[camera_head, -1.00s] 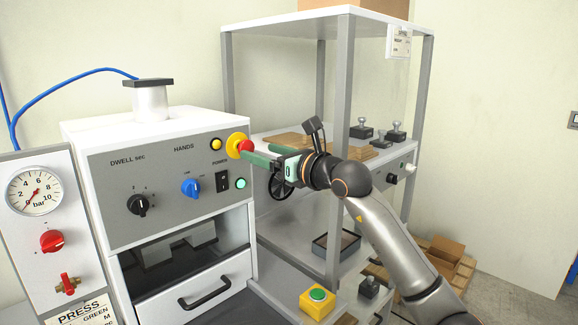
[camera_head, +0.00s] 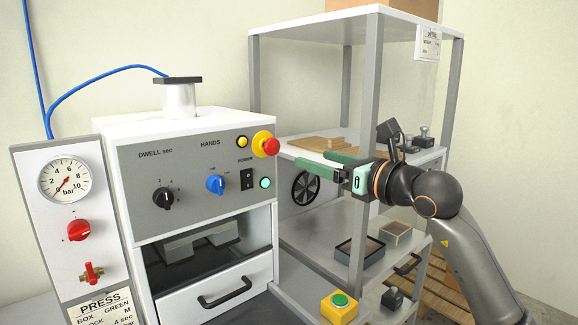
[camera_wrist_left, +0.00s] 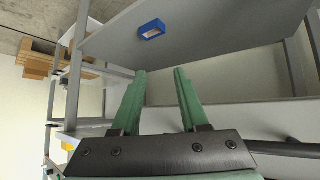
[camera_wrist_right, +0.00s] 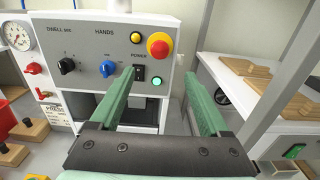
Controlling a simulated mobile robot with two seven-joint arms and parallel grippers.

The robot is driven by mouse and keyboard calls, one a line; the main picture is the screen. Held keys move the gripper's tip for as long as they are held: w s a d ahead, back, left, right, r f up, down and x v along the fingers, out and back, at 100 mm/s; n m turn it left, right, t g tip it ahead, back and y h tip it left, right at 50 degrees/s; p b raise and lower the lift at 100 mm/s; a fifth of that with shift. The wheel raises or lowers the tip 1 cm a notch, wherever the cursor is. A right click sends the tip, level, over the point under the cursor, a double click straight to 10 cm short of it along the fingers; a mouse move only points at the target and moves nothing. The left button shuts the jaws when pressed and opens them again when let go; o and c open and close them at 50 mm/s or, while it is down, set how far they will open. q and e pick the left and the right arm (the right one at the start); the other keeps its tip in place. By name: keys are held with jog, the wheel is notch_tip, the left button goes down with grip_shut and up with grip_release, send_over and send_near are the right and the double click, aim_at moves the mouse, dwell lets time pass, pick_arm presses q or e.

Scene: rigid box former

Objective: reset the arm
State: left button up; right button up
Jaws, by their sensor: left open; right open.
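My right gripper (camera_head: 318,163) is open and empty, with green fingers. In the head view it is in front of the shelf rack, to the right of the press's control panel (camera_head: 205,180) and apart from it. The right wrist view shows the open fingers (camera_wrist_right: 168,95) with the panel beyond them, including the red emergency button (camera_wrist_right: 158,45) on its yellow ring and the lit green lamp (camera_wrist_right: 157,81). My left gripper is outside the head view. The left wrist view shows its green fingers (camera_wrist_left: 160,90) apart with nothing between them, under a grey surface.
The shelf rack (camera_head: 369,95) stands to the right, holding wooden pieces (camera_head: 320,143) and trays (camera_head: 360,250). A yellow box with a green button (camera_head: 339,308) stands at the lower front. A blue box (camera_wrist_left: 151,30) shows in the left wrist view. A gauge panel (camera_head: 65,182) is at left.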

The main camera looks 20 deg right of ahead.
jog(key=s+a+f+m+g+y+p, duration=0.1)
jog(key=s+a+f+m+y, duration=0.25)
jog(key=a+f+m, duration=0.35)
jog(key=s+a+f+m+y, duration=0.2)
jog(key=a+f+y, duration=0.25)
jog(key=f, duration=0.55)
jog(key=s+d+f+m+h, duration=0.35)
jog(key=f+m+h, duration=0.25)
jog(key=f+m, duration=0.55)
jog(key=s+d+f+m+h, duration=0.2)
jog(key=s+f+m+h, duration=0.25)
jog(key=f+m, duration=0.65)
jog(key=s+a+f+m+g, duration=0.1)
jog(key=s+f+m+g, duration=0.2)
jog(key=s+f, duration=0.5)
jog(key=s+a+f+m+g+h+p, duration=0.1)
jog(key=s+a+f+m+g, duration=0.1)
jog(key=s+f, duration=0.5)
jog(key=shift+s+f+m+g, duration=0.35)
jog(key=shift+f+m+g, duration=0.45)
jog(key=shift+g, duration=0.2)
